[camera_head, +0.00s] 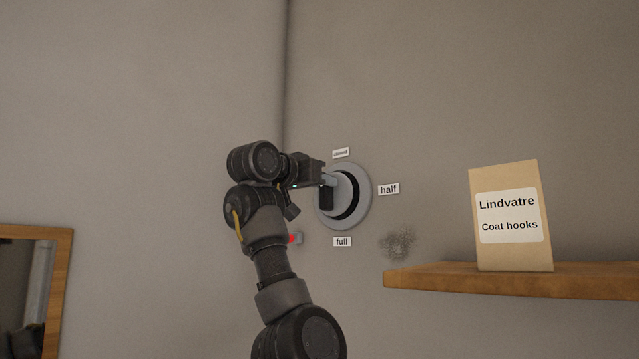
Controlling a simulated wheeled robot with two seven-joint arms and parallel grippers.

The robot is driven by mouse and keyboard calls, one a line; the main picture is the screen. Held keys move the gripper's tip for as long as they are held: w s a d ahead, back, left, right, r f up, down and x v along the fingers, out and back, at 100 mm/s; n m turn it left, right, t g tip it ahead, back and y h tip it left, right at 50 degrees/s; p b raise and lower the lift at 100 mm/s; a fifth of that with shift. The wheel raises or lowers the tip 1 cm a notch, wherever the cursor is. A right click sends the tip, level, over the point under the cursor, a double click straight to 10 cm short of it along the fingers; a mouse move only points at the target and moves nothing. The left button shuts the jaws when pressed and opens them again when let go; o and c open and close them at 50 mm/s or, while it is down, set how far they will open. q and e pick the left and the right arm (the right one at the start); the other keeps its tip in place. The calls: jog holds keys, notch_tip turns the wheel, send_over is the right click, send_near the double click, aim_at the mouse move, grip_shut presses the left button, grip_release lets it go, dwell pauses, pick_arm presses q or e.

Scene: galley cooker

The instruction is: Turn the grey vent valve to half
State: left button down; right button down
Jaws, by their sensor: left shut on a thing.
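The grey vent valve (365,202) is a round grey plate with a dark ring and a grey knob in the middle, on the wall. Small white labels surround it: one at the top (341,152) that seems to read "closed", "half" (388,189) at the right and "full" (342,242) below. My left gripper (328,187) reaches in from the left and is shut on the valve's grey knob. The fingers and arm hide part of the knob, so I cannot tell which label it points to. My right gripper is not in view.
A wooden shelf (430,277) juts out at the lower right and carries a cardboard packet (515,257) labelled "Lindvatre Coat hooks". A small red-ended fixture (294,239) sits beside my arm. A dark smudge (398,243) marks the wall. A wood-framed mirror (62,270) hangs lower left.

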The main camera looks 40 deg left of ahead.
aim_at(339, 193)
pick_arm(q)
jog(key=shift+f, duration=0.1)
jog(key=m+b, duration=0.3)
jog(key=d+m+b, duration=0.1)
jog(key=m, duration=0.1)
jog(key=shift+f+b, duration=0.25)
jog(key=shift+b, duration=0.15)
jog(key=m+b, duration=0.1)
jog(key=m, duration=0.2)
jog(key=shift+d+f+b, duration=0.1)
jog(key=shift+d+b, duration=0.05)
jog(key=shift+b, duration=0.15)
jog(key=m, duration=0.1)
jog(key=m+b, duration=0.1)
jog(key=m, duration=0.2)
jog(key=shift+d+f+b, duration=0.25)
jog(key=shift+b, duration=0.15)
jog(key=m, duration=0.3)
jog(key=shift+d+f, duration=0.1)
jog(key=shift+f, duration=0.1)
jog(key=shift+f+m+b, duration=0.2)
jog(key=shift+m+b, duration=0.2)
jog(key=shift+m, duration=0.9)
